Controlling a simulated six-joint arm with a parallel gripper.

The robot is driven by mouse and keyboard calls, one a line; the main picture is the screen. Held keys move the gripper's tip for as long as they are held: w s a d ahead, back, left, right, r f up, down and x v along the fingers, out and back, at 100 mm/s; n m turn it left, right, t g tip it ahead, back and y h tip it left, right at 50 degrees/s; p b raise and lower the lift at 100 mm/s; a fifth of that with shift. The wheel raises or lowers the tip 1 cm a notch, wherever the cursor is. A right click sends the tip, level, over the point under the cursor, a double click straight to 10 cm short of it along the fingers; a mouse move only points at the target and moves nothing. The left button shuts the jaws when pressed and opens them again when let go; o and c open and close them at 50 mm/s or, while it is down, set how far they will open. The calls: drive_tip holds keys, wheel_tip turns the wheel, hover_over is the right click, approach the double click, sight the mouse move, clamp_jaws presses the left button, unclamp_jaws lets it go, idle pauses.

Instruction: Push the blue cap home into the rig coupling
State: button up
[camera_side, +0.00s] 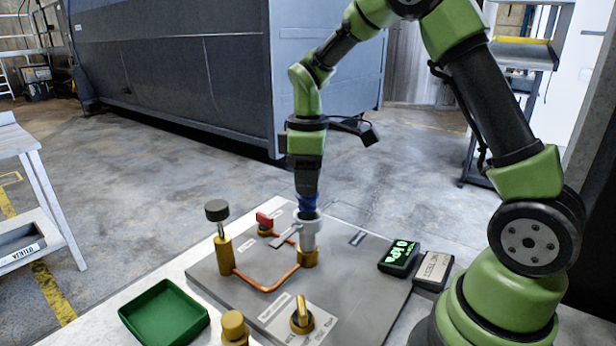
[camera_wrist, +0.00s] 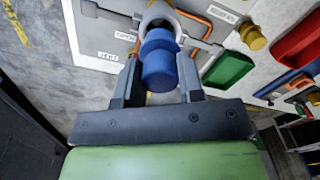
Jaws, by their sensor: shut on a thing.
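The blue cap (camera_wrist: 160,64) is between the two fingers of my gripper (camera_wrist: 157,85) in the wrist view. In the side view my gripper (camera_side: 307,190) points down with the blue cap (camera_side: 308,203) at its tip. The cap sits right at the top of the grey rig coupling (camera_side: 307,236), which stands upright on a brass base. In the wrist view the coupling's pale ring (camera_wrist: 160,10) shows just beyond the cap. I cannot tell how deep the cap sits in the coupling, as the fingers and cap hide the joint.
The coupling stands on a grey plate (camera_side: 350,310) with copper pipe, a brass post with a black knob (camera_side: 217,211), a red valve handle (camera_side: 264,219) and a brass valve (camera_side: 301,318). A green tray (camera_side: 163,315) lies front left. A gauge with a lit display (camera_side: 399,256) stands right.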

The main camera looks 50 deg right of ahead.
drive_tip(key=shift+f, duration=1.85)
drive_tip(key=shift+c, duration=0.3)
drive_tip(key=o, duration=1.3)
drive_tip(key=shift+r, duration=3.55)
